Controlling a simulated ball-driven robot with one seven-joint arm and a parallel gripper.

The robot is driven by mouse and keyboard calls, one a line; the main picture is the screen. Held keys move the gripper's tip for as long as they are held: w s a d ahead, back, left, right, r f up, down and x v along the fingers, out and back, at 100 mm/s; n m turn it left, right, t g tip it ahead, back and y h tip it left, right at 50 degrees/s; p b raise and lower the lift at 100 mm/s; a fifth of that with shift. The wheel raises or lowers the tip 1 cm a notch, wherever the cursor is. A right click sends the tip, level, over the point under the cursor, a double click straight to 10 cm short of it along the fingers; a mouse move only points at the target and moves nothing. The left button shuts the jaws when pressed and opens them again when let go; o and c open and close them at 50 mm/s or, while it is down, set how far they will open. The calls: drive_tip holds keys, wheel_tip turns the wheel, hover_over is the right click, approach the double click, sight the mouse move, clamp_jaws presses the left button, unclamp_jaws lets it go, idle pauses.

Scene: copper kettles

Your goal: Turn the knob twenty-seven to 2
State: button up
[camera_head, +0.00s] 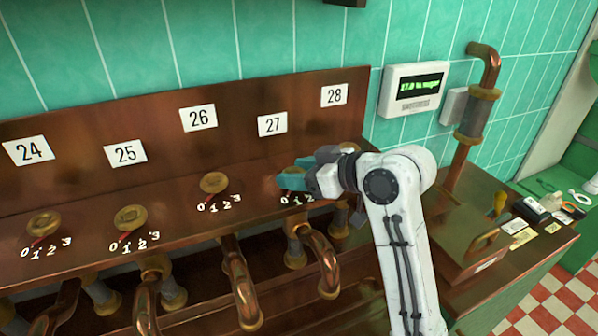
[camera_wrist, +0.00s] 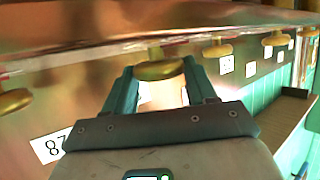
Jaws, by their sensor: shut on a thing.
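The label 27 (camera_head: 272,125) is on the copper back panel in the head view. Below it my gripper (camera_head: 292,179), with teal fingers, reaches down to the panel and hides most of knob twenty-seven. Part of its printed scale (camera_head: 293,199) shows under the fingers, with the 0 at the left. In the wrist view the brass knob twenty-seven (camera_wrist: 160,68) sits between the two fingers of my gripper (camera_wrist: 158,82), which are shut on it. The knob's pointer is hidden, so its setting cannot be told.
Knob twenty-six (camera_head: 214,183) is to the left, with knobs 25 (camera_head: 130,217) and 24 (camera_head: 44,223) beyond it. Knob twenty-eight (camera_head: 349,148) is close on the right, partly behind my arm. Copper pipes (camera_head: 240,285) run below. A display (camera_head: 412,90) hangs on the tiled wall.

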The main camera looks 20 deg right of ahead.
drive_tip(key=shift+c, duration=1.2)
drive_tip(key=shift+w+d+n+g+y, duration=0.1)
drive_tip(key=shift+d+n+g+y, duration=0.05)
drive_tip(key=shift+n+g+y, duration=0.75)
drive_tip(key=shift+w+n+g+y+b, duration=0.1)
drive_tip(key=shift+n+g+y+b, duration=0.3)
drive_tip(key=shift+n+g+y, duration=1.3)
drive_tip(key=shift+n, duration=0.4)
drive_tip(key=shift+h, duration=0.3)
drive_tip(key=o, duration=1.1)
drive_tip(key=shift+c, duration=0.2)
drive_tip(key=shift+d, duration=0.15)
